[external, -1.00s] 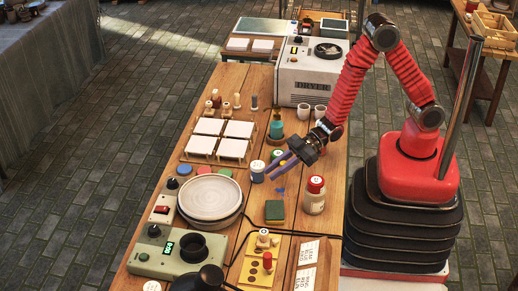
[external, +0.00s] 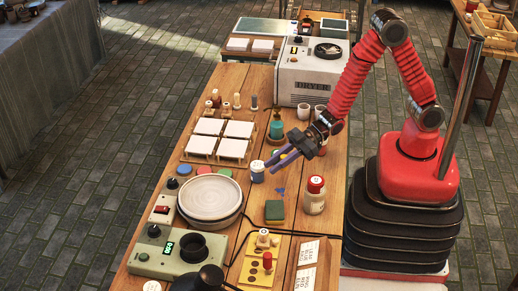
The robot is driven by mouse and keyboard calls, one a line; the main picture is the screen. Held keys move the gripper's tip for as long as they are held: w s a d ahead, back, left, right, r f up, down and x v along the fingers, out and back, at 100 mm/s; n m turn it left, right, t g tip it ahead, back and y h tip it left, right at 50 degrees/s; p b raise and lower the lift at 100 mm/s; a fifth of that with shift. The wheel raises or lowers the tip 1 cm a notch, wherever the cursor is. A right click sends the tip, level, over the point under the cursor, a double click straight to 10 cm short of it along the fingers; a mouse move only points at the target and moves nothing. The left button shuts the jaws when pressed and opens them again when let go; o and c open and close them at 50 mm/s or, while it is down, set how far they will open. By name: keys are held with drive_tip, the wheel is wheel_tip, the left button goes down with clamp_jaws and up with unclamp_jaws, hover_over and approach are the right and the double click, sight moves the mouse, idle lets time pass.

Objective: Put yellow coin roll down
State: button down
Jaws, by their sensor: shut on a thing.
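My gripper (external: 271,168) is at the end of the red arm, over the right half of the wooden table, its purple fingers pointing down and left. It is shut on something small. The yellow coin roll is hard to make out: it is small and mostly hidden by the fingers. A small yellow patch shows just beside them, but I cannot tell whether it is the roll or a jar lid behind.
A round plate on a turntable (external: 209,196) stands left of the gripper. A red-lidded jar (external: 315,195) and a green sponge (external: 275,211) are nearer. White square tiles (external: 232,148) lie to the left. The dryer (external: 312,75) is at the back.

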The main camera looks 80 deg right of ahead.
drive_tip(key=w+d+r+m+t+h, duration=0.1)
drive_tip(key=w+d+r+m+h, duration=0.1)
drive_tip(key=d, duration=0.6)
drive_tip(key=w+d+r+m+t+h, duration=0.1)
drive_tip(key=w+d+r+m+h, duration=0.1)
drive_tip(key=d, duration=0.7)
drive_tip(key=w+d+r+m+t+h, duration=0.1)
drive_tip(key=w+d+r+m+h, duration=0.1)
drive_tip(key=d, duration=0.7)
drive_tip(key=r+m+h, duration=0.1)
drive_tip(key=m+h, duration=0.1)
drive_tip(key=shift+d+r+h, duration=0.2)
drive_tip(key=shift+r+h, duration=0.1)
drive_tip(key=shift+r, duration=0.1)
drive_tip(key=shift+r, duration=0.1)
